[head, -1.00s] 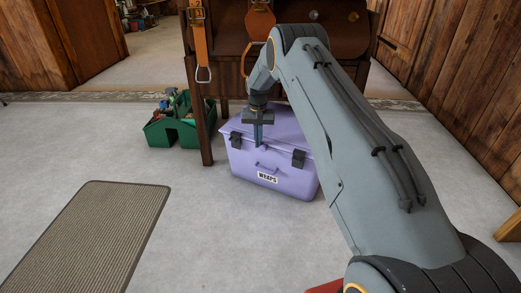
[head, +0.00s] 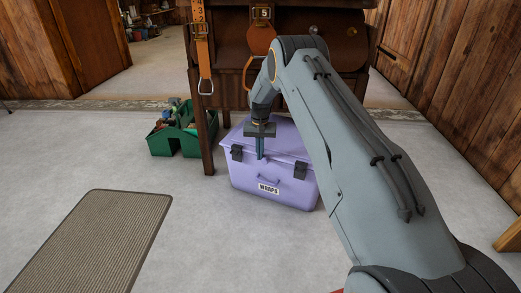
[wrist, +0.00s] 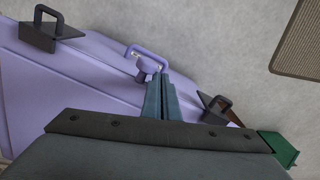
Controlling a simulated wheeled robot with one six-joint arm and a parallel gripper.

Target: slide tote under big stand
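The lavender lidded tote (head: 272,172), labelled WRAPS, stands upright on the floor in the head view. Its front sticks out below the big wooden stand (head: 207,140), just right of the stand's front-left leg; its back reaches in under the stand. My gripper (head: 260,157) points down at the tote's front upper edge, near the middle between two dark latches. In the wrist view my gripper (wrist: 163,78) has its fingers together, beside the tote's front handle (wrist: 147,62) and not around it. Whether the fingertips touch the tote I cannot tell.
A green caddy (head: 180,145) with grooming items stands left of the stand's leg. A ribbed mat (head: 90,240) lies at the front left. Straps hang from the stand. A wooden wall (head: 475,100) runs along the right. Floor in front of the tote is clear.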

